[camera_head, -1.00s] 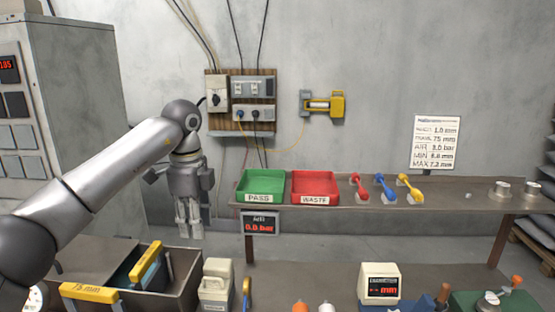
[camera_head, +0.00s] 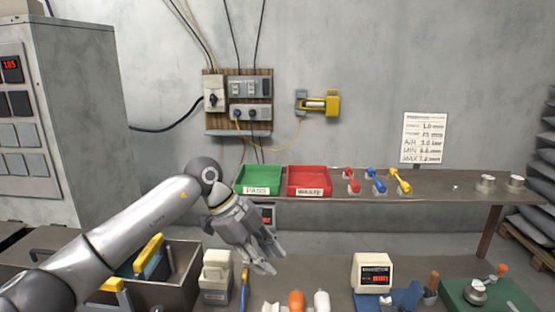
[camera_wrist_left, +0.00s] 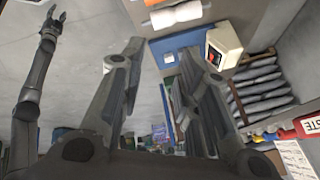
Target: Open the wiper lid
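No part is clearly marked as a wiper lid, and I cannot tell which object it belongs to. In the head view my left gripper (camera_head: 268,258) is open and empty. It points down and right above the bench, right of a pale upright container (camera_head: 217,280) and behind an orange (camera_head: 296,300) and a white (camera_head: 321,302) spool-like piece. In the left wrist view its two fingers (camera_wrist_left: 150,70) stand wide apart with nothing between them. My right arm shows at the left of that view, its gripper (camera_wrist_left: 57,14) open and empty.
A dark open bin (camera_head: 186,294) with yellow handles stands at the left. A green tray (camera_head: 258,179) and a red tray (camera_head: 309,180) sit on the back shelf with colored-handled tools. A white display box (camera_head: 372,272) and a green base (camera_head: 515,297) stand at the right.

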